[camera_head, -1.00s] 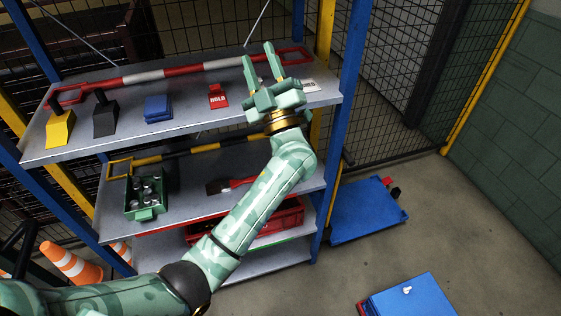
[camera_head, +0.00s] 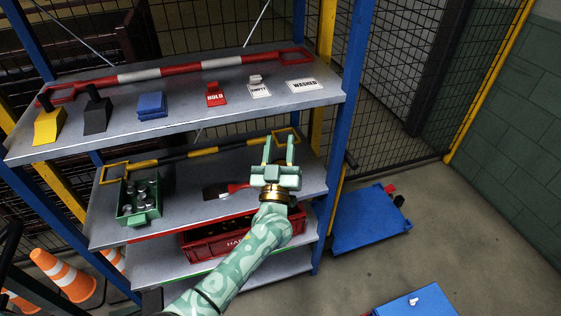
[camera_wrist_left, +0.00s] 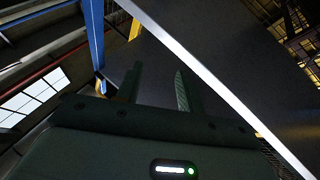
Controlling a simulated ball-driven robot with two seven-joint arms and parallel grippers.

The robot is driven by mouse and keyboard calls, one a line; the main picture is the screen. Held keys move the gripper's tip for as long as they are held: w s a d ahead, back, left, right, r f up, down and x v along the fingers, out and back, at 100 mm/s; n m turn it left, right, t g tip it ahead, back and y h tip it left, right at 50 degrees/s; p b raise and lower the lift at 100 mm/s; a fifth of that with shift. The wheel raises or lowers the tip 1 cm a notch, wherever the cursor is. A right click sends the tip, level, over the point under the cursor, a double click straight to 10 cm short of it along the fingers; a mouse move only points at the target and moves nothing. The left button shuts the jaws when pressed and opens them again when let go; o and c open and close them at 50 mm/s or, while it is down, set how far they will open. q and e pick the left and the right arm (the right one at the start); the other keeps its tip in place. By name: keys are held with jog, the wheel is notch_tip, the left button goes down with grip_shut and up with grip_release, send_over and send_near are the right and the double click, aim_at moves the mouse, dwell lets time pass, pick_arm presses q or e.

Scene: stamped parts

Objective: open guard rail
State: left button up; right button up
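A red-and-white striped rail (camera_head: 180,70) with red loop ends runs along the back of the top shelf. A yellow-and-black striped rail (camera_head: 204,151) with yellow loop ends runs along the back of the middle shelf. Which one is the guard rail, I cannot tell. My left gripper (camera_head: 279,150) is open and empty, in front of the middle shelf, with its fingers pointing up near the right loop of the yellow-and-black rail. Whether it touches that rail is unclear. In the left wrist view the fingers (camera_wrist_left: 158,88) stand apart below a shelf edge. My right gripper is not in view.
The top shelf (camera_head: 200,107) holds yellow and black scoops, a blue stack, a red HOLD sign and white cards. A green bin (camera_head: 139,204) and a red-handled brush (camera_head: 227,190) lie on the middle shelf. A red crate (camera_head: 200,244) sits below.

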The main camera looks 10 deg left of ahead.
pick_arm(q)
notch_tip(320, 180, down, 4)
jog(key=shift+s+d+r+m+g+h, duration=0.2)
jog(key=shift+m+g+h, duration=0.1)
jog(key=shift+m+h, duration=0.3)
